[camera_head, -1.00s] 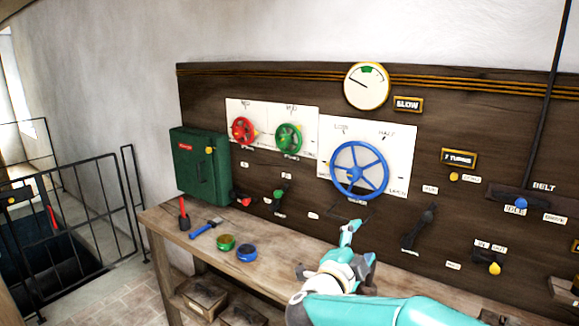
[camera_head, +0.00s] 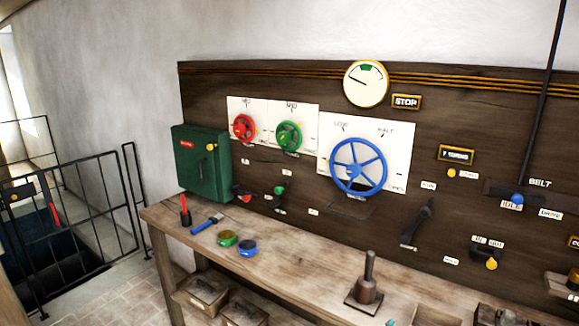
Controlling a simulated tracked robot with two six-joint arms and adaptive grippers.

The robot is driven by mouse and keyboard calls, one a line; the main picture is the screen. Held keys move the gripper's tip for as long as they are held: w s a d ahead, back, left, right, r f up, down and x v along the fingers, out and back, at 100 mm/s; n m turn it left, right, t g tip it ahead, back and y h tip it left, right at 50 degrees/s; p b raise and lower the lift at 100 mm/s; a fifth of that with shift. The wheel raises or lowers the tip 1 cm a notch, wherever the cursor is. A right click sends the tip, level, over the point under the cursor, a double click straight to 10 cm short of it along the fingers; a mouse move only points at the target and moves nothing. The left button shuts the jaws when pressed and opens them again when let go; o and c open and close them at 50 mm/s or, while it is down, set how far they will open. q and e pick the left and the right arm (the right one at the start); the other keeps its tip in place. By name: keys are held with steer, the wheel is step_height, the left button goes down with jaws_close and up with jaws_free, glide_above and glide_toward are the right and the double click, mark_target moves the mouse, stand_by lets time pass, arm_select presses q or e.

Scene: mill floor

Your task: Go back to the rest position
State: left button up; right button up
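Neither of my grippers shows clearly in the head view now. Small teal bits at the bottom edge may be parts of my arm, but I cannot tell more. The blue handwheel (camera_head: 358,167) on the dark panel (camera_head: 300,82) stands free, with nothing touching it. The red handwheel (camera_head: 243,128) and the green handwheel (camera_head: 289,137) are to its left, also untouched. The round gauge (camera_head: 365,84) is above, and the sign beside it (camera_head: 406,101) reads STOP.
A wooden bench (camera_head: 300,264) runs below the panel. It carries a dark metal stand with an upright post (camera_head: 368,281), blue and green round tins (camera_head: 247,248) and a blue-handled brush (camera_head: 207,223). A green box (camera_head: 200,165) hangs at left. A black railing (camera_head: 85,200) guards a floor opening.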

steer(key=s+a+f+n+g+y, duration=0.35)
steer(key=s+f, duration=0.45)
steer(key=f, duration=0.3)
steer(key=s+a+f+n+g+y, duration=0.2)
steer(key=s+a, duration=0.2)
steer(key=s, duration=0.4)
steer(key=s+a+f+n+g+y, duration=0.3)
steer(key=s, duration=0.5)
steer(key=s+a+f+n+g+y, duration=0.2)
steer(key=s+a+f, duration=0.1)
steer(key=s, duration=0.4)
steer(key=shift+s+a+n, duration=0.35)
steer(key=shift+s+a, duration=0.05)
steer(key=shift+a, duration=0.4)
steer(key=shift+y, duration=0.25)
